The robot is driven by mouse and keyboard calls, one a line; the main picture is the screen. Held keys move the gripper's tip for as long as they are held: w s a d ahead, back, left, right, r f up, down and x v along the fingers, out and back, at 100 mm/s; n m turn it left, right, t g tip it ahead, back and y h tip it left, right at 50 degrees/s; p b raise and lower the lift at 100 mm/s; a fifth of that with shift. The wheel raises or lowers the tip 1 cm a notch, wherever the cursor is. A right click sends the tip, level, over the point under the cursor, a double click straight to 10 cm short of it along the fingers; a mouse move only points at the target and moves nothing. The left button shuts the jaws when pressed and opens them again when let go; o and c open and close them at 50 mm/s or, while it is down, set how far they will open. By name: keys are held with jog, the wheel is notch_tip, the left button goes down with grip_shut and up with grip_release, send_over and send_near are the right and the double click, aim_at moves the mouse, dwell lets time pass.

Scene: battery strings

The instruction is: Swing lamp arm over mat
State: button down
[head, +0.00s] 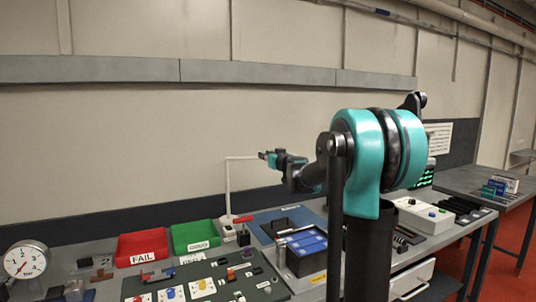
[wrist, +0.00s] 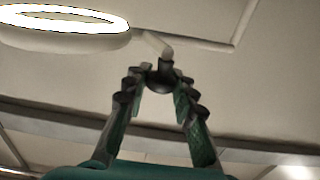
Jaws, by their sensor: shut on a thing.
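The lamp's white post (head: 228,190) stands at the back of the bench, and its thin white arm (head: 242,158) runs right from the top toward my gripper (head: 264,156). In the wrist view my gripper (wrist: 160,88) is shut on a dark round knob (wrist: 160,77) below the lamp arm (wrist: 205,43). The glowing ring-shaped lamp head (wrist: 65,38) is at upper left there; in the head view I cannot make it out. A blue mat (head: 266,217) lies on the bench, below and near my gripper, partly covered by a dark tray.
A red FAIL bin (head: 142,244) and a green bin (head: 195,236) stand left of the mat. A dial gauge (head: 26,261) is at far left. A white box (head: 424,216) is at right. The air around the lamp arm looks clear.

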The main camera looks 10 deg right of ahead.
jog(key=s+a+m+h, duration=0.4)
jog(key=s+h, duration=0.1)
jog(key=h, duration=0.1)
jog(key=shift+s+a+t+h, duration=0.15)
jog(key=shift+s+t+h, duration=0.2)
jog(key=shift+t+h, duration=0.05)
jog(key=shift+m, duration=0.3)
jog(key=c, duration=1.3)
grip_release()
jog(key=shift+o, duration=0.2)
jog(key=shift+s, duration=0.1)
jog(key=s+a, duration=0.1)
jog(key=s, duration=1)
jog(key=shift+s, duration=0.4)
